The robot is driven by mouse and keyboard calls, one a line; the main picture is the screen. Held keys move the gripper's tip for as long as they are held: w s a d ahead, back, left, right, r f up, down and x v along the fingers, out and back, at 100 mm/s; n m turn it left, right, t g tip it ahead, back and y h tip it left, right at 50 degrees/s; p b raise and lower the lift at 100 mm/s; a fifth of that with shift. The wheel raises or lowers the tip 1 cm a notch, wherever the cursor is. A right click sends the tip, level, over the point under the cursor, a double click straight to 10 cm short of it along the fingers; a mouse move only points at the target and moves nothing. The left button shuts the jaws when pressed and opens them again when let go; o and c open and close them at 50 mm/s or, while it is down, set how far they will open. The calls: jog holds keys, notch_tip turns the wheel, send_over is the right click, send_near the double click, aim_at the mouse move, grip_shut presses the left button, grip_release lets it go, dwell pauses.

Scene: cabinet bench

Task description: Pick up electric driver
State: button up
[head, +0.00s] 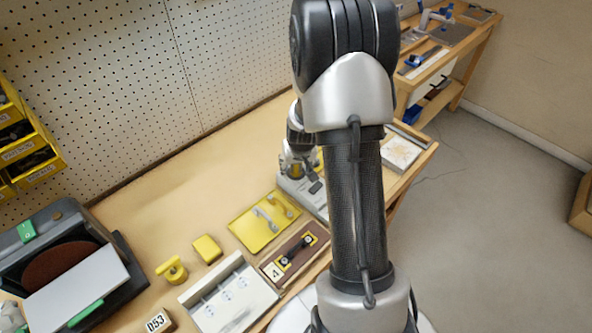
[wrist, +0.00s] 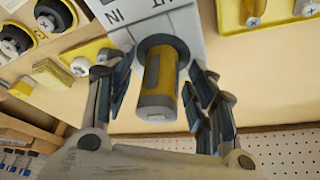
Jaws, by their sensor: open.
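A yellow cylinder with dark grey bands, which looks like the electric driver (wrist: 158,82), stands out end-on from a light grey block in the wrist view. My gripper (wrist: 160,76) is open, with one finger on each side of the cylinder. Gaps show between the cylinder and both fingers. In the head view my gripper (head: 300,152) is over a grey stand (head: 302,190) on the bench. My own arm covers part of that spot, and only a bit of yellow shows there.
A yellow tray (head: 258,226), a brown tray (head: 290,262) marked 4 and a white tray (head: 236,292) lie in front of the stand. A grey machine with a brown disc (head: 68,264) stands at left. Yellow bins (head: 28,140) hang on the pegboard. The bench's back is mostly clear.

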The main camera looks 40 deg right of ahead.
jog(key=shift+r, duration=0.1)
grip_shut()
dwell(0.6)
